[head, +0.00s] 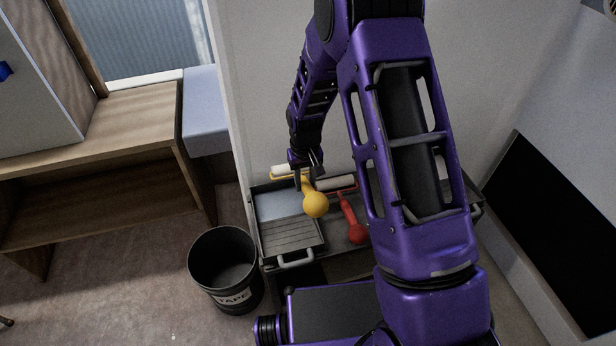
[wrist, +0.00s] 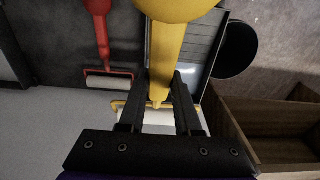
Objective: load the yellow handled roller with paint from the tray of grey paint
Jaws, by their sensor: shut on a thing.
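My gripper (head: 306,176) is shut on the yellow handled roller (head: 316,204), with its fingers around the stem below the round handle end. In the wrist view the yellow handle (wrist: 172,50) runs between the dark fingers (wrist: 160,103). The roller's white sleeve (head: 284,170) shows at the far edge of the tray; in the wrist view the fingers partly hide it. The tray of grey paint (head: 293,235) has a smooth blue-grey paint area (head: 280,206) at the back and a ribbed ramp in front. I cannot tell whether the sleeve touches the paint.
A red handled roller (head: 356,231) lies right of the tray, on a dark surface. A black bucket marked TAPE (head: 226,268) stands left of the tray. A wooden bench (head: 110,130) is at the left, and a pale wall (head: 270,90) rises close behind the tray.

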